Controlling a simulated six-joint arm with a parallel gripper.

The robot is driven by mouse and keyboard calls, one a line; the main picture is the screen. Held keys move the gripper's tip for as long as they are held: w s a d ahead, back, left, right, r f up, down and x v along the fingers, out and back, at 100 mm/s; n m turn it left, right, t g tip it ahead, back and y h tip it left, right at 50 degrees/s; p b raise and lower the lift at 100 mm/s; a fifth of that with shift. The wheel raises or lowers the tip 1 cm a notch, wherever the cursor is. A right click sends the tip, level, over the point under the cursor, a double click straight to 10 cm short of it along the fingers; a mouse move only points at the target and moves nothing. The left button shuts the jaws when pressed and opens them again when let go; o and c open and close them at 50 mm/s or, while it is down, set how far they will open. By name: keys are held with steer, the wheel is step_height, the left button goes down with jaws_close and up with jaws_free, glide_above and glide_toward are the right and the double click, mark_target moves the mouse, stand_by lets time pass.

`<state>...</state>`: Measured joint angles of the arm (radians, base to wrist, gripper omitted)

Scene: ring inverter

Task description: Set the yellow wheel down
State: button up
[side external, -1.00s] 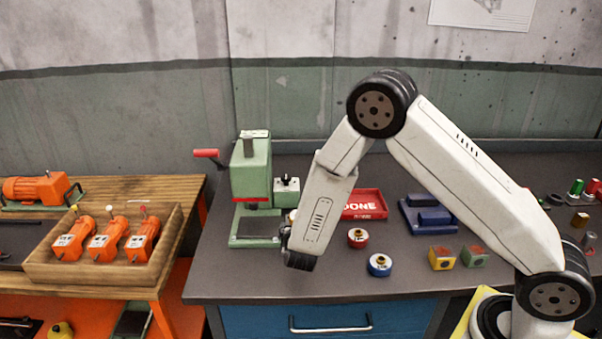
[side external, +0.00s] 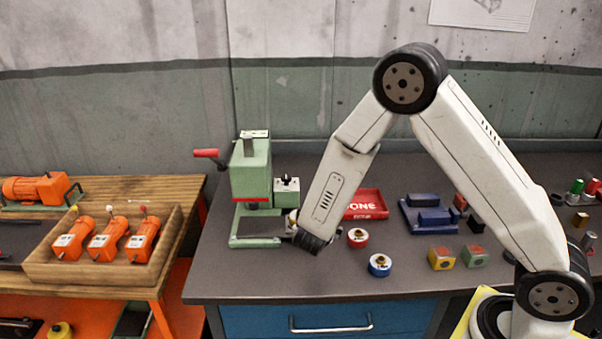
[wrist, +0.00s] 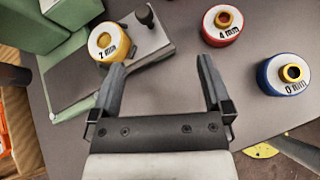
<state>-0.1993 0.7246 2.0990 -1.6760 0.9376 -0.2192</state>
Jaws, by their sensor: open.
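The yellow wheel (wrist: 108,43), with a white face marked 2 mm, is at the upper left in the wrist view. It sits face up by the green press and the grey block with a black knob; I cannot tell exactly which surface bears it. In the side view only a sliver of it shows (side external: 293,217), beside the press. My gripper (wrist: 160,63) is open, with nothing between its fingers. The left fingertip is close to the wheel's near edge; whether they touch is unclear. In the side view my gripper (side external: 294,236) is low at the press's right.
The green press (side external: 250,180) stands to the left. A red wheel (wrist: 222,26) marked 4 mm and a blue wheel (wrist: 283,75) marked 0 mm stand to the right. A red tray (side external: 366,205) lies behind. The bench front is clear.

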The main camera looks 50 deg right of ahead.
steer(key=s+a+r+m+g+y, duration=0.1)
steer(key=s+a+r+m+y, duration=0.1)
steer(key=s+m, duration=0.3)
steer(key=s+a+r+m+g+y, duration=0.1)
steer(key=s+m+y, duration=0.3)
steer(key=m, duration=0.5)
steer(key=s+a+r+m+g+y, duration=0.1)
steer(key=s+a+r+m+y, duration=0.1)
steer(key=s+m, duration=0.4)
steer(key=shift+a+r+m+y, duration=0.35)
steer(key=shift+r+m+y, duration=0.55)
steer(key=shift+m+y, duration=0.15)
steer(key=w+d+m+g+y, duration=0.1)
steer(key=w+d+m, duration=0.2)
steer(key=w+m, duration=0.2)
steer(key=w+d+f+m+g+y, duration=0.1)
steer(key=w+d+m, duration=0.3)
steer(key=w, duration=0.8)
steer(key=w+d+f+m+y, duration=0.1)
steer(key=w+d+m, duration=0.3)
steer(key=w+m, duration=0.4)
steer(key=shift+w+f+g+y, duration=0.2)
steer(key=shift+g+y, duration=0.2)
steer(key=shift+y, duration=0.15)
steer(key=shift+w+d+f+m, duration=0.15)
steer(key=shift+w+d+m, duration=0.2)
steer(key=shift+m, duration=0.2)
